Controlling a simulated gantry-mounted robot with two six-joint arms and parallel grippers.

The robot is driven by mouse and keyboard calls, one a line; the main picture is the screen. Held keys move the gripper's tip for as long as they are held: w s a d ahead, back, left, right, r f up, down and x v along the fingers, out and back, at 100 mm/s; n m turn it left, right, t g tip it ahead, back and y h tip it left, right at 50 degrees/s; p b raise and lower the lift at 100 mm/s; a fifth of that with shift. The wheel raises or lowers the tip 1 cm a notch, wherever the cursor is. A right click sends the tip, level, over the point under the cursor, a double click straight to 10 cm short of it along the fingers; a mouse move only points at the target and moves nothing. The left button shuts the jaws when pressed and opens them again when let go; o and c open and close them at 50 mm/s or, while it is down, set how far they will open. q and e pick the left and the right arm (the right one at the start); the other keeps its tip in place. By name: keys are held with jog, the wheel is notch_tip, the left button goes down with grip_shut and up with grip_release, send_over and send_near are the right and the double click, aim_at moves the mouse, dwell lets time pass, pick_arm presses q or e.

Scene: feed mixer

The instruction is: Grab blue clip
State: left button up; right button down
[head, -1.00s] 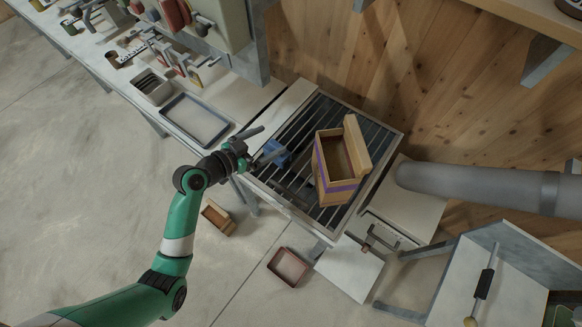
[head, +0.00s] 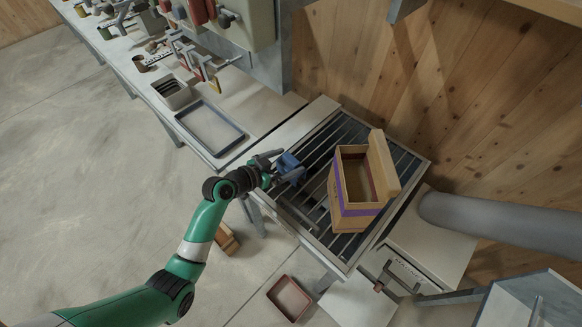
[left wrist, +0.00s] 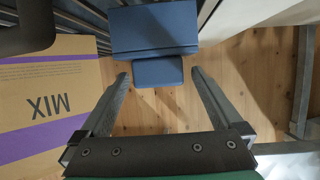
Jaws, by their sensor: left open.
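The blue clip (head: 288,161) sits on the dark slatted grate (head: 352,133), left of the cardboard box. In the left wrist view the blue clip (left wrist: 153,30) shows as a wide block with a smaller block below it. My left gripper (head: 281,168) is open and right at the clip. In the left wrist view its fingertips (left wrist: 158,75) stand on either side of the smaller block, with a gap showing at each side. My right gripper is not in view.
An open cardboard box with a purple band (head: 352,212) stands on the grate, close to the clip. A grey tray (head: 209,127) lies on the bench to the left. A thick grey pipe (head: 500,224) is at the right.

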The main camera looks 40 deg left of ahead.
pick_arm(q)
jog(key=b+x, duration=0.2)
jog(key=x, duration=0.2)
jog(key=shift+w+f, duration=0.15)
jog(key=shift+w, duration=0.3)
jog(key=c, duration=1.3)
jog(key=shift+o, duration=0.2)
notch_tip(320, 180, up, 10)
jog(key=p, duration=0.4)
jog(key=shift+p, duration=0.3)
